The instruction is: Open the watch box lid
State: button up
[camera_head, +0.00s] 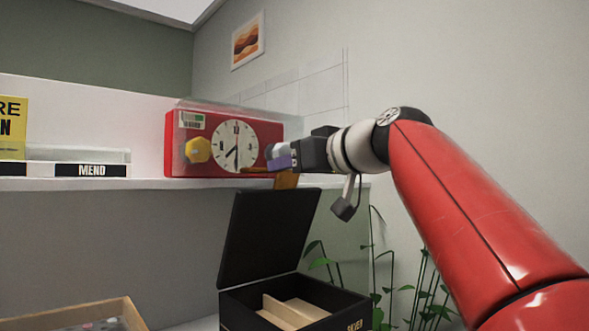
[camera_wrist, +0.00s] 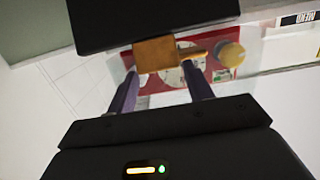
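The watch box (camera_head: 345,305) is black, with light wooden dividers inside, and stands low in the head view. Its black lid (camera_head: 268,235) is raised steeply, leaning back a little, so the inside shows. An orange-brown tab (camera_head: 287,180) stands at the lid's top edge; it also shows in the wrist view (camera_wrist: 156,54), beside the dark lid (camera_wrist: 140,18). My gripper (camera_head: 280,157) is just above the tab. In the wrist view its purple fingers (camera_wrist: 162,88) are apart, with the tab near their tips and nothing clearly held. Whether a finger touches the tab is unclear.
A shelf (camera_head: 150,184) behind the lid bears a red clock box (camera_head: 185,160) with a yellow knob, and books (camera_head: 92,170) at left. Plants (camera_head: 385,270) stand right of the box. A wooden tray (camera_head: 75,315) is at lower left.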

jog(key=o, duration=0.3)
jog(key=shift+f, duration=0.1)
jog(key=b+v, duration=0.1)
jog(key=v, duration=0.6)
jog(key=shift+s+d+b, duration=0.2)
jog(key=shift+s+b, duration=0.1)
jog(key=shift+s, duration=0.05)
